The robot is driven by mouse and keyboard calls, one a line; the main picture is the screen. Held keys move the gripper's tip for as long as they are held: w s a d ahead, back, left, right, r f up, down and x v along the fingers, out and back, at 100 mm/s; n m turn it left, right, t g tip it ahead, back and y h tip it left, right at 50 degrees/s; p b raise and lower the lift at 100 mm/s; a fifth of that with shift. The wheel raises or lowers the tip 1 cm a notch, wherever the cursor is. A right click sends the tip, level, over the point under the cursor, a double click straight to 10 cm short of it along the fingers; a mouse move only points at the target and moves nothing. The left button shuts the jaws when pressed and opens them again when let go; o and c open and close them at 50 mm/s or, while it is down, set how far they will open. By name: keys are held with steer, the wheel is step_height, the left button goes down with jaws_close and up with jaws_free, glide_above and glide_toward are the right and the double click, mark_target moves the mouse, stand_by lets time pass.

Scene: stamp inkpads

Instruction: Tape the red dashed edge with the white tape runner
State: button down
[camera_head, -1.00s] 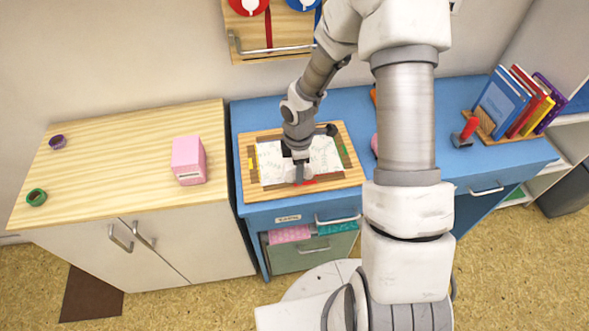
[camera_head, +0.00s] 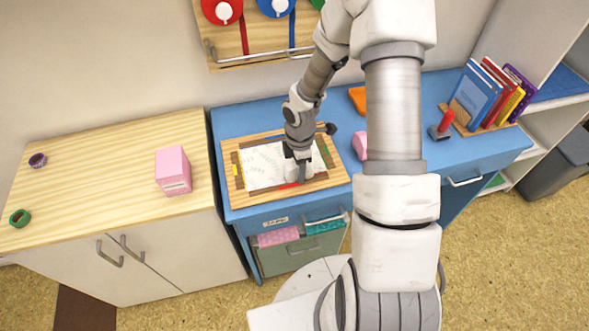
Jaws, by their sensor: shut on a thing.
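My gripper (camera_head: 299,170) is low over the front part of a white sheet (camera_head: 262,168) that lies on a wooden board (camera_head: 255,198) on the blue desk. It is shut on a small whitish thing, apparently the white tape runner (camera_head: 291,172), mostly hidden by the fingers. A red edge mark (camera_head: 289,185) shows at the sheet's front edge, just left of and below the gripper. Its dashes are too small to make out. A yellow mark (camera_head: 236,169) is on the board's left side and a green mark (camera_head: 326,150) on its right.
A pink box (camera_head: 173,171) stands on the wooden cabinet at left, with purple (camera_head: 37,160) and green (camera_head: 19,218) tape rolls. On the blue desk are an orange thing (camera_head: 357,98), a pink thing (camera_head: 360,145), a red-handled stamp (camera_head: 443,125) and a book rack.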

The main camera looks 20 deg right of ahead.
mark_target(330, 171)
steer(key=shift+s+d+p, duration=0.2)
steer(key=shift+d+p, duration=1.45)
steer(key=shift+d, duration=3)
step_height(330, 171, up, 7)
steer(key=p, duration=0.6)
